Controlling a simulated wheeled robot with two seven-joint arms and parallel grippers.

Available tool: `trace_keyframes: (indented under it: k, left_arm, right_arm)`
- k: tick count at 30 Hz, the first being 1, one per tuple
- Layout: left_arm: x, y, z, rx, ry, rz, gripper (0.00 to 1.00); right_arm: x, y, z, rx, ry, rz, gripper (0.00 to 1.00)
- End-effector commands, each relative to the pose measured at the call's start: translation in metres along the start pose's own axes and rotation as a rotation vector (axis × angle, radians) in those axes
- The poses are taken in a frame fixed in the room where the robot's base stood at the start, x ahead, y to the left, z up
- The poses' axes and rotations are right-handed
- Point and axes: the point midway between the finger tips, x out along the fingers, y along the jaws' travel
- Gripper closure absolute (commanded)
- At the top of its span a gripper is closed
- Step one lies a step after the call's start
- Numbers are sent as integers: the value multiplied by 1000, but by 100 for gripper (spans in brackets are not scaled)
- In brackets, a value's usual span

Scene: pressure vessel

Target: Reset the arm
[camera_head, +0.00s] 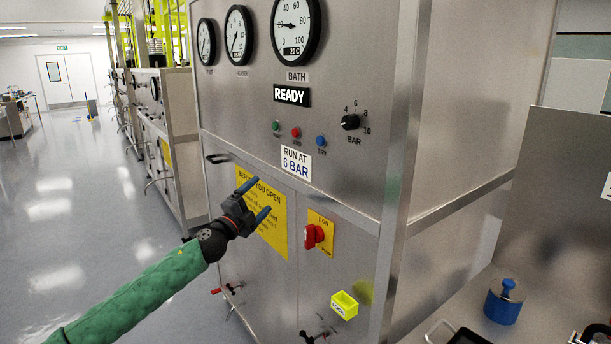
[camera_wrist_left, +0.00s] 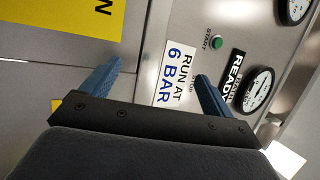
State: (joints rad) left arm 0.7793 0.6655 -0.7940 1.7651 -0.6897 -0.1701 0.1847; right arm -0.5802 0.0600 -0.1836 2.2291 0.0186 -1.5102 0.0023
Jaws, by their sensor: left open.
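My left arm, in a green sleeve, comes in from the lower left of the head view. My left gripper (camera_head: 258,201) has two blue fingers spread apart with nothing between them. It is in front of the yellow notice (camera_head: 272,222) on the steel cabinet (camera_head: 250,110). In the left wrist view the open fingers (camera_wrist_left: 155,85) face the panel, with the "RUN AT 6 BAR" label (camera_wrist_left: 176,75) and green button (camera_wrist_left: 216,42) beyond them. My right gripper cannot be made out in the head view.
The cabinet carries gauges (camera_head: 297,24), a READY display (camera_head: 292,96), a black BAR knob (camera_head: 350,122) and a red switch (camera_head: 313,236). A yellow box (camera_head: 344,304) is low on its front. Open floor (camera_head: 75,200) lies left.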

Motion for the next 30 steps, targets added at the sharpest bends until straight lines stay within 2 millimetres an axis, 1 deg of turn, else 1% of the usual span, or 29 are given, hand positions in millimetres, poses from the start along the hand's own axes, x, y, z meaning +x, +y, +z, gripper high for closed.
trace_keyframes:
  k: [1, 6, 8, 10, 11, 14, 18, 20, 24, 26, 27, 29, 30]
  left_arm:
    - [1, -14, 8, -20, -68, -27, 13]
    - [-2, -54, 28, -117, -303, -94, 13]
    - [-9, -59, 34, -165, -387, -100, 13]
    - [-19, -56, 38, -228, -484, -94, 13]
    - [-25, -52, 39, -258, -528, -85, 13]
    - [-50, -30, 40, -366, -669, -36, 13]
    - [-95, 19, 31, -520, -844, 74, 13]
    - [-114, 40, 25, -576, -902, 125, 13]
    - [-158, 88, 7, -692, -1013, 239, 13]
    - [-176, 107, -2, -739, -1052, 285, 13]
    - [-188, 120, -8, -767, -1076, 316, 13]
    - [-206, 137, -18, -811, -1108, 359, 13]
    - [-219, 148, -24, -838, -1128, 385, 13]
  right_arm:
    - [0, 0, 0, 0, 0, 0, 64]
    - [0, 0, -1, 1, 1, 0, 64]
    - [0, 0, -1, 1, 1, -1, 64]
    - [0, -1, -1, 1, 2, -1, 64]
    - [0, -1, -1, 1, 2, -1, 64]
    - [0, -1, -1, 2, 2, -1, 64]
    - [0, -1, -1, 2, 2, -1, 64]
    - [0, -1, -1, 2, 2, -1, 64]
    - [0, -1, -1, 2, 2, -1, 64]
    - [0, -1, -1, 2, 2, -1, 64]
    - [0, -1, -1, 2, 2, -1, 64]
    - [0, -1, -1, 2, 2, -1, 64]
    - [0, -1, -1, 2, 2, -1, 64]
